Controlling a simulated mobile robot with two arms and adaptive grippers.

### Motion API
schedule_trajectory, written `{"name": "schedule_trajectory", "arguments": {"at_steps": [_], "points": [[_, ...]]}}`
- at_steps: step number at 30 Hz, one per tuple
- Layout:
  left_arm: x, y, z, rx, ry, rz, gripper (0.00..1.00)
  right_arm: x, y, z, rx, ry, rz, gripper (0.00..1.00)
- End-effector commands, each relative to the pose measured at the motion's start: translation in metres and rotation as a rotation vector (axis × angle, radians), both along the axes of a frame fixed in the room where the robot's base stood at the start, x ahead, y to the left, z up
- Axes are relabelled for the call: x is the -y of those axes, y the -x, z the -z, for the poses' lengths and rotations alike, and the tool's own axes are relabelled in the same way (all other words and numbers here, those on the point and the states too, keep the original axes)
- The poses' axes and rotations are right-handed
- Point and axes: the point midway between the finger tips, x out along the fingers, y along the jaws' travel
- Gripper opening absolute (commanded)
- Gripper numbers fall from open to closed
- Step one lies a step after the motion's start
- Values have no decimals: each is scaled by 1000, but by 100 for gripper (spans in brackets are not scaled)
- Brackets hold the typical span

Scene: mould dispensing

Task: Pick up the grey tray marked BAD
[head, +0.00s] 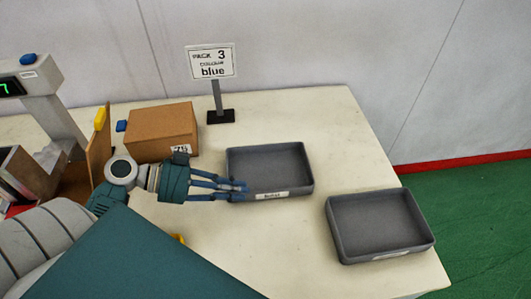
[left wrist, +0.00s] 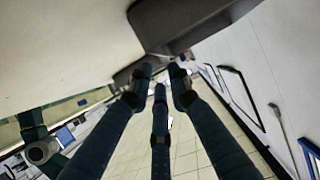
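Two shallow grey trays stand on the cream table. The nearer-to-centre tray (head: 268,152) has a white label on its front wall; its print is too small to read surely. The other grey tray (head: 375,217) stands to the right, also labelled, unreadable. My left gripper (head: 240,188) reaches in from the left, its fingers spread at the front left corner of the centre tray. In the left wrist view the fingers (left wrist: 160,84) appear open, beside the dark tray corner (left wrist: 170,25); whether they touch it I cannot tell. My right gripper is not in view.
A cardboard box (head: 162,133) stands behind my left wrist, and a sign reading "PACK 3 colour blue" (head: 212,62) stands behind the centre tray. A scale-like device (head: 28,80) is at far left. The table front between the trays is clear; its right edge drops to green floor (head: 480,220).

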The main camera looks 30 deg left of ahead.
Motion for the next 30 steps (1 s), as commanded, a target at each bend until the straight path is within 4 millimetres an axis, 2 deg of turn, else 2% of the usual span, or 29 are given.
{"name": "schedule_trajectory", "arguments": {"at_steps": [6,11,17,25,30], "points": [[17,-13,7,1,5,0,19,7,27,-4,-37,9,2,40],[35,-26,16,0,4,-1,19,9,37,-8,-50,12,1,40],[45,-35,22,0,3,-1,19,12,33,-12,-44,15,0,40],[74,-58,35,1,3,-1,19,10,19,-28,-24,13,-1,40],[79,-62,41,-1,-1,0,19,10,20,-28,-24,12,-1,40]]}}
